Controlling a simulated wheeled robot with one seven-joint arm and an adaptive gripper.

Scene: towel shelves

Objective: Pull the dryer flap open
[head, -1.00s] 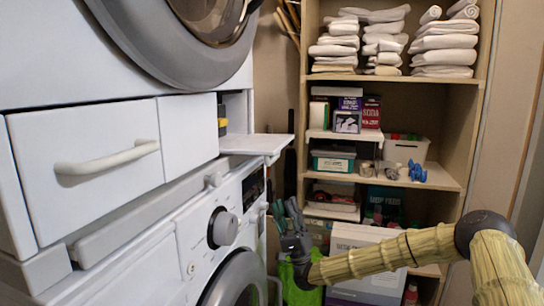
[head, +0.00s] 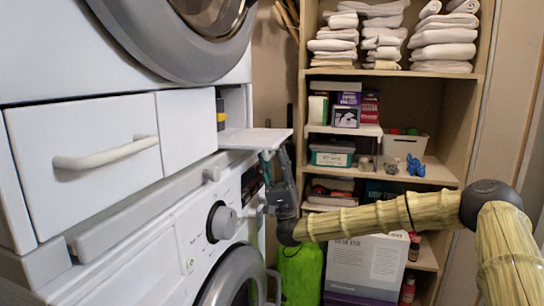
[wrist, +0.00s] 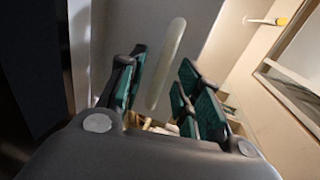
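The dryer flap (head: 255,138) is a white panel standing out roughly level from the machine, beside the white drawer front. My gripper (head: 270,160) points up just under its outer part. In the wrist view, the open green-padded fingers (wrist: 164,78) face a grey panel that looks like the flap's underside (wrist: 215,45). A long pale handle (wrist: 165,62) on it appears in the gap between the fingers. I cannot tell whether the fingers touch the handle or flap.
A drawer with a pale handle (head: 105,153) is left of the flap. A washer knob (head: 221,222) and round door (head: 235,280) are below. Shelves with towels (head: 445,40), boxes and a white bin (head: 404,146) stand behind. A green bag (head: 301,272) is below my gripper.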

